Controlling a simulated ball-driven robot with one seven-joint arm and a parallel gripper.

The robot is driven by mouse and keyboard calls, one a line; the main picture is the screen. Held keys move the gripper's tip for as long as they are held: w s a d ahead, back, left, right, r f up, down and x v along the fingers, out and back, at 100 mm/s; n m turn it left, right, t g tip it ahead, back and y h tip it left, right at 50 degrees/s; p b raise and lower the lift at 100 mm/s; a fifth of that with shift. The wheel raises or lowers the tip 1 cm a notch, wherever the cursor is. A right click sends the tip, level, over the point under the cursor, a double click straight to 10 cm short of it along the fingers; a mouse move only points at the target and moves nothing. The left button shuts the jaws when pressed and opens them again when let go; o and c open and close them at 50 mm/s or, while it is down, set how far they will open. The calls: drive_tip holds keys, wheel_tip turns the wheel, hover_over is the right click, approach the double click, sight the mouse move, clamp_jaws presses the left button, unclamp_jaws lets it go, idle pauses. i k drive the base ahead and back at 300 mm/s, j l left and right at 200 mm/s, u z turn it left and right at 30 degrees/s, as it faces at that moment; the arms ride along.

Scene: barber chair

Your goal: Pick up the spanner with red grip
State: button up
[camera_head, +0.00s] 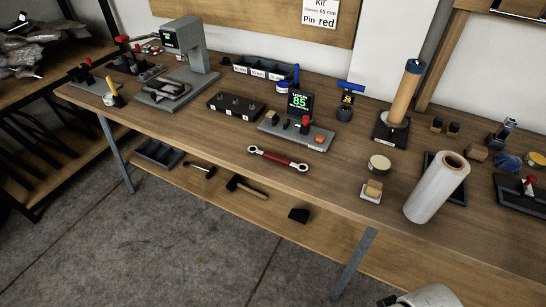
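The spanner with red grip (278,158) lies flat near the front edge of the wooden workbench. It has silver ring ends and a red middle, and it lies at a slight slant, its right end nearer the front. Nothing covers it or touches it from above. A pale, rounded part of my arm shows at the bottom edge, right of centre, well below and to the right of the spanner. My gripper's fingers cannot be made out.
Behind the spanner stands a grey device with a green "85" display (300,102). A black block with knobs (236,106) is behind left. A small wooden block (373,188) and a white roll (436,188) stand to the right. A lower shelf holds a hammer (246,187).

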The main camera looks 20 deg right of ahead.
sight(266, 155)
drive_tip(key=u, duration=0.3)
drive_tip(key=i+l+u, duration=0.15)
drive_tip(key=i+u, duration=0.3)
drive_tip(key=i+l+u, duration=0.2)
drive_tip(key=u, duration=0.25)
